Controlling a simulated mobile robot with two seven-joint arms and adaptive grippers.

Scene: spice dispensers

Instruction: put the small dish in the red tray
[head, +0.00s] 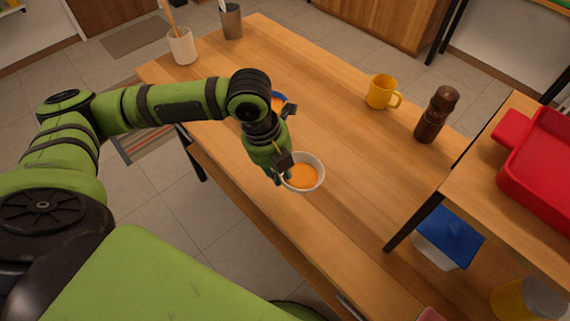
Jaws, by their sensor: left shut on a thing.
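The small dish (316,183) is a white round bowl with orange contents, on or just above the wooden table near its front edge; I cannot tell whether it touches the table. My left gripper (284,170) is shut on the dish's left rim. The gripper and wrist cover part of that rim. The red tray (545,165) lies on a higher wooden surface at the right edge of the view, partly cut off. My right gripper is not in view.
A yellow mug (381,92) and a brown pepper mill (437,114) stand on the table (345,230) toward the right. Two utensil cups (182,46) stand at the far left corner. A blue-lidded container (449,237) sits below the raised surface.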

